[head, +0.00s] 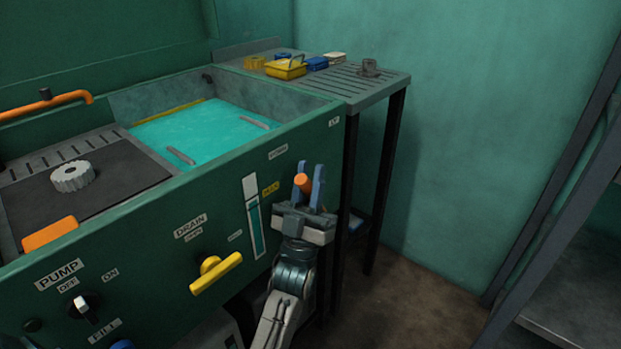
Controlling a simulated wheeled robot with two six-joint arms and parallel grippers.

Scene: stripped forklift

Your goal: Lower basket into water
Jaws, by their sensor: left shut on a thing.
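The water (205,130) is a turquoise pool in the open green tank (310,125). Two short grey bars show at its surface, and I cannot tell whether they belong to a basket under the water. My left gripper (308,182) is in front of the tank's front wall, near its right end. Its blue fingers point up and are shut on an orange round-ended handle (302,182). What the handle joins to is hidden. A small yellow basket-like tray with a raised handle (285,70) stands on the slatted side table. My right gripper is not in view.
The slatted side table (385,88) also holds several small blocks and a grey cup-like part (370,67). A grey gear (72,176) lies on the dark left deck. A yellow drain handle (215,273) sticks out left of my gripper. A metal frame stands at far right.

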